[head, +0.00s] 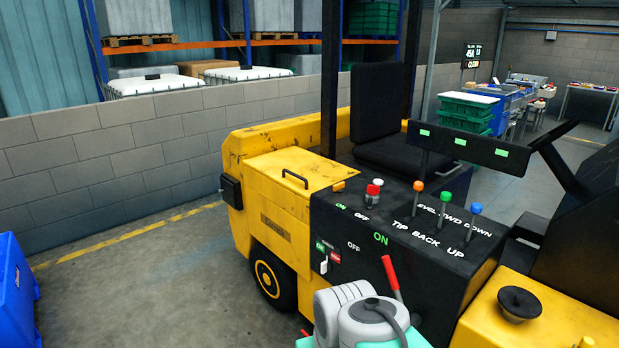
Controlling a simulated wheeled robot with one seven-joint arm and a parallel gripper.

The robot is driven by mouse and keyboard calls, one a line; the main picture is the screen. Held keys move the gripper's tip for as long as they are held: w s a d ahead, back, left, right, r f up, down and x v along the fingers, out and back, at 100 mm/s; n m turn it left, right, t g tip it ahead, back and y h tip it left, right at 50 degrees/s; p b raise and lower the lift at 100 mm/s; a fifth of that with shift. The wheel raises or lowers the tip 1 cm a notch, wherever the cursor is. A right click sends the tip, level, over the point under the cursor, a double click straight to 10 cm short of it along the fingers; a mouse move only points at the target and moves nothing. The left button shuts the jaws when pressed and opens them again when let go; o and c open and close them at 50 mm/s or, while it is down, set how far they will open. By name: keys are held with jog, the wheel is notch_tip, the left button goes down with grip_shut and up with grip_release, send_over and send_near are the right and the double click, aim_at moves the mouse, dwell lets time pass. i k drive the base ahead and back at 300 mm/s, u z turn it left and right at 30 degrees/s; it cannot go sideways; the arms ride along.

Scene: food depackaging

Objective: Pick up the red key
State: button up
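I cannot tell for certain which red thing is the key. A small red knob-like piece (373,191) stands on the black control panel (440,262) of the yellow forklift, close to the OFF label. A white-topped piece (378,182) is right behind it. A red-handled lever (390,272) rises from the panel's near part, next to an ON label. My grey and white arm shows at the bottom centre, in front of the panel. My gripper's fingers are not in view, so I see no hold on anything.
Orange, green and blue knobbed levers (445,198) stand on the panel, below a black bar (470,145). A black seat (378,105) is behind. A grey block wall (120,150) runs behind the forklift. A blue container (14,290) stands at left, with clear floor between.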

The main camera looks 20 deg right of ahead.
aim_at(373, 191)
jog(key=u, duration=0.1)
jog(key=i, duration=1.65)
jog(key=z, duration=0.25)
